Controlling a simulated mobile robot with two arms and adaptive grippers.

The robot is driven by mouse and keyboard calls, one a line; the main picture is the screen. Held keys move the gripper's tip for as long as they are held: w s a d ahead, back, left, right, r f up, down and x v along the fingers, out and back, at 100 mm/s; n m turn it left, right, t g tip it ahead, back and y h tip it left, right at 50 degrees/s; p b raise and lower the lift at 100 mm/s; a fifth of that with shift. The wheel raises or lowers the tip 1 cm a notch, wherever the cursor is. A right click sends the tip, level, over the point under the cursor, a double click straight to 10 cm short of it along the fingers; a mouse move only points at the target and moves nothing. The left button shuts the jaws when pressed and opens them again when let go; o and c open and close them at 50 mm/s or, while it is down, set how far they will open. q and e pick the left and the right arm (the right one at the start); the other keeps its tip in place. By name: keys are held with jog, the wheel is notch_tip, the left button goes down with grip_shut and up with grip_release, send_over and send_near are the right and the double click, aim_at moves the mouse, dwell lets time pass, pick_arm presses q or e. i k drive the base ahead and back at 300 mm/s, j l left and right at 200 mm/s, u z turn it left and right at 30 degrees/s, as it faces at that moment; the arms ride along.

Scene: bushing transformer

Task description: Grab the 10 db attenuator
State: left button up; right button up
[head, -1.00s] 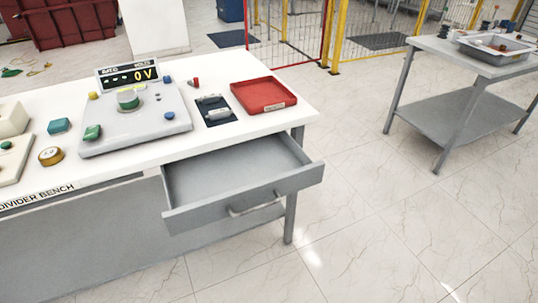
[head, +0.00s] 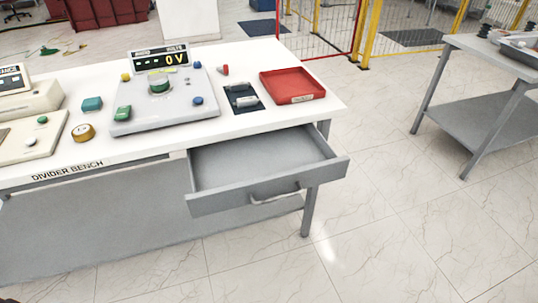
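No label reading 10 dB can be made out. Two small metallic cylinders lie on a dark mat (head: 232,91) on the white bench; one is the farther cylinder (head: 240,88), the other the nearer cylinder (head: 244,101). They may be attenuators, but their markings are too small to read. Neither of my grippers shows in the head view.
The divider bench (head: 133,155) carries a grey console (head: 165,118) reading 0 V, a red tray (head: 292,85), a teal block (head: 92,104) and a yellow-brown roll (head: 83,132). An empty-looking grey drawer (head: 265,160) sticks out in front. A side table (head: 490,60) stands right; floor between is clear.

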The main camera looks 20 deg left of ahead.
aim_at(252, 101)
jog(key=i+j+u, duration=0.15)
jog(key=j, duration=0.25)
jog(key=j+u, duration=0.2)
jog(key=j, duration=0.2)
jog(key=i+j+u, duration=0.15)
jog(key=j, duration=0.2)
jog(key=i, duration=0.05)
